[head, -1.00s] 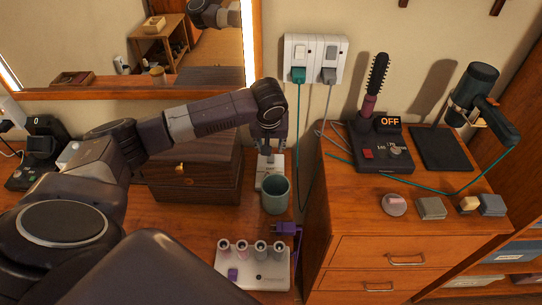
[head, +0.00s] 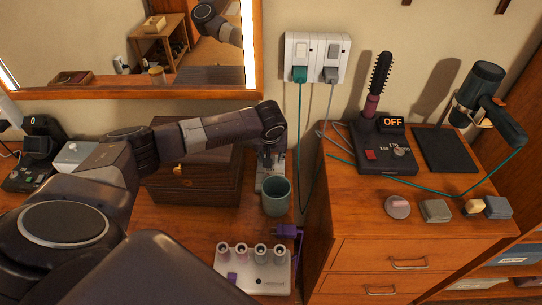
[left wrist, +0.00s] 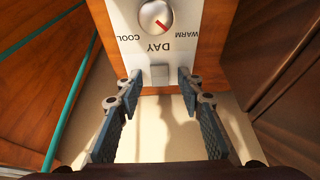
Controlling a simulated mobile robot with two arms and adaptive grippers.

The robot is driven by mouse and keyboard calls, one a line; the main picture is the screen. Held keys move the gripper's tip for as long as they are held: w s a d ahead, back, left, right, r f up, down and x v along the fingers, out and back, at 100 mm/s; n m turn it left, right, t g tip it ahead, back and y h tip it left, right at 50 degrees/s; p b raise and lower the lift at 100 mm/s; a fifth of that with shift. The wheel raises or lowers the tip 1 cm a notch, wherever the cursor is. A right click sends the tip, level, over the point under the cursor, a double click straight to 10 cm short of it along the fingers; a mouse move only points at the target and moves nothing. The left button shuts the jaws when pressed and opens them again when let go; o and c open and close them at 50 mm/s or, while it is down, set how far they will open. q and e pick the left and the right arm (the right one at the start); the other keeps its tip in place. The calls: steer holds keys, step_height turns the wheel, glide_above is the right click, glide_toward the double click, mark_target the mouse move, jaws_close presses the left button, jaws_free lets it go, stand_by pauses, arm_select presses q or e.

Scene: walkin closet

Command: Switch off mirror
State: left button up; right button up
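The mirror (head: 130,45) hangs on the back wall in a wooden frame, with bright light strips at both side edges. Its white control box (head: 266,186) stands on the counter below the mirror's right end, behind a green cup. In the left wrist view the control box (left wrist: 128,38) shows a dial (left wrist: 156,16) marked COOL, DAY and WARM, and a small grey switch (left wrist: 159,74). My left gripper (head: 270,160) is just above the box, pointing down. In the left wrist view its fingers (left wrist: 160,82) are apart, one on each side of the switch, with nothing held. My right gripper is not in view.
The green cup (head: 277,196) stands close in front of the box. A wooden chest (head: 195,186) is to its left. A white rack with rollers (head: 255,274) and a purple plug (head: 288,232) lie nearer. Teal and grey cords hang from the wall outlet (head: 316,58).

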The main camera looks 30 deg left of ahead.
arm_select(q)
steer(key=shift+c, duration=0.5)
jaws_close()
steer(key=shift+w+a+r+g+p, duration=0.1)
steer(key=shift+w+r+g+p, duration=0.2)
steer(key=shift+p, duration=0.75)
steer(key=shift+g+h+p, duration=0.3)
steer(key=shift+p, duration=0.05)
steer(key=shift+w+a+g+h+p, duration=0.2)
steer(key=shift+g+h+p, duration=0.1)
steer(key=shift+g+p, duration=0.1)
steer(key=shift+f, duration=0.1)
